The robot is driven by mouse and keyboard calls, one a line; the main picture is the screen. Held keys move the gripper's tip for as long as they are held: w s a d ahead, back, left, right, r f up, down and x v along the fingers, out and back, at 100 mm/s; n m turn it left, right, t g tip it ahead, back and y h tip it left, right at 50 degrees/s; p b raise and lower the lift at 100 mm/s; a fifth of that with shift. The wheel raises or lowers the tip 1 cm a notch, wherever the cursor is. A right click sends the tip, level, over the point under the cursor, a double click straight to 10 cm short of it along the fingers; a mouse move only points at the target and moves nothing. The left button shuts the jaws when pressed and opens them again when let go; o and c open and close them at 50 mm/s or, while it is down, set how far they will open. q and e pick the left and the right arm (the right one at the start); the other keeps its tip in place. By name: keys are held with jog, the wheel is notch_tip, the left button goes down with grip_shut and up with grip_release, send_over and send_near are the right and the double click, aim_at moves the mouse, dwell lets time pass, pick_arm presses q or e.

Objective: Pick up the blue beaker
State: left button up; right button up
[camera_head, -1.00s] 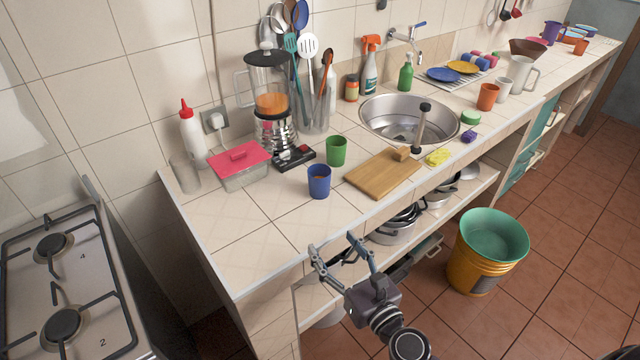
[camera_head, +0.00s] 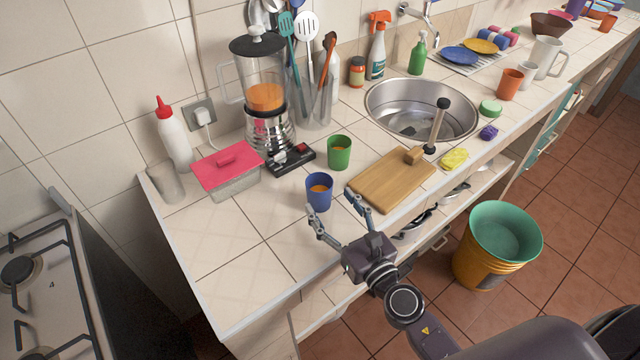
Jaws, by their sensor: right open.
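The blue beaker (camera_head: 320,193) stands upright on the tiled counter (camera_head: 262,262), near its front edge, with something orange inside. My right gripper (camera_head: 335,204) is open. Its two fingers reach over the counter's front edge toward the beaker, one fingertip to the left of the beaker's base and the other to its right. I cannot tell whether a finger touches it. The beaker is not held. My left gripper is not in view.
A green cup (camera_head: 340,152) stands just behind the beaker. A wooden cutting board (camera_head: 392,180) lies close on the right. A pink-lidded container (camera_head: 228,172) and blender (camera_head: 262,95) stand behind left. The counter left of the beaker is clear.

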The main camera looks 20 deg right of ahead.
aim_at(325, 197)
jog(key=shift+w+a+r, duration=0.35)
jog(key=shift+w+r, duration=0.05)
jog(key=shift+w+a+p, duration=0.15)
jog(key=shift+w+p, duration=0.35)
jog(key=shift+w, duration=0.7)
jog(key=shift+w+a+f, duration=0.1)
jog(key=shift+w+f, duration=0.05)
jog(key=shift+w, duration=0.45)
jog(key=shift+w+f, duration=0.1)
jog(key=shift+w, duration=0.55)
jog(key=shift+r, duration=0.1)
jog(key=c, duration=1.4)
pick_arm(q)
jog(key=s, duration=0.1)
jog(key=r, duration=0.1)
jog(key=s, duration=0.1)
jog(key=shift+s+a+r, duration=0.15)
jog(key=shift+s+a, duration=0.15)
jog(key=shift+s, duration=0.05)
pick_arm(e)
jog(key=shift+o, duration=0.2)
